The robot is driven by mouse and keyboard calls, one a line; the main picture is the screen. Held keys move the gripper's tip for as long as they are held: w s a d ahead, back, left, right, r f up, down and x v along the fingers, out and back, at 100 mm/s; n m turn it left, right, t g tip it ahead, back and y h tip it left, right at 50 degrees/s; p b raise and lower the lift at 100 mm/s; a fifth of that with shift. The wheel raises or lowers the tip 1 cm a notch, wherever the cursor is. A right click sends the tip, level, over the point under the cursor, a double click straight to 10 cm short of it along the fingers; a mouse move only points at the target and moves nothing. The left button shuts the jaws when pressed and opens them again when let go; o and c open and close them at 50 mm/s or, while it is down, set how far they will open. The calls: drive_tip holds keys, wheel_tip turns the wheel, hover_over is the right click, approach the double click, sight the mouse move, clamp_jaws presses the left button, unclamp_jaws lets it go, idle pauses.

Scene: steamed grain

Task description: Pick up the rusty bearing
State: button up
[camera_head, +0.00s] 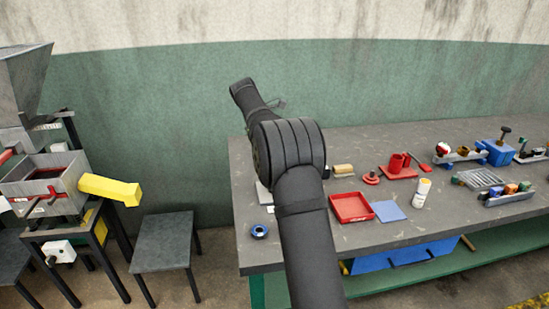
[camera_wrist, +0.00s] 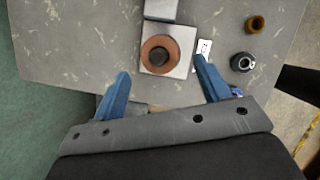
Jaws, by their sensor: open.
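A rusty-brown ring with a dark centre (camera_wrist: 147,49), which looks like the rusty bearing, lies on a square grey plate (camera_wrist: 183,68) in the wrist view. A smaller brown ring (camera_wrist: 257,23) lies to its right, so I cannot be fully sure which is meant. My gripper (camera_wrist: 162,68) has its two blue fingers spread wide and nothing between them. In the picture the ring on the plate sits just beyond the fingertips, between their lines. In the head view my arm hides much of this table corner, and I cannot make out the bearing there.
A dark round part (camera_wrist: 242,62) and a small white label (camera_wrist: 204,46) lie right of the plate; a grey block (camera_wrist: 161,9) adjoins it. On the table, a red tray (camera_head: 351,207), a blue sheet (camera_head: 388,210) and a white bottle (camera_head: 420,194) stand right of my arm.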

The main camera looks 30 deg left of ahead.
drive_tip(key=x, duration=0.4)
drive_tip(key=shift+w, duration=0.15)
drive_tip(key=c, duration=1.1)
drive_tip(key=shift+c, duration=0.2)
wheel_tip(320, 180, up, 10)
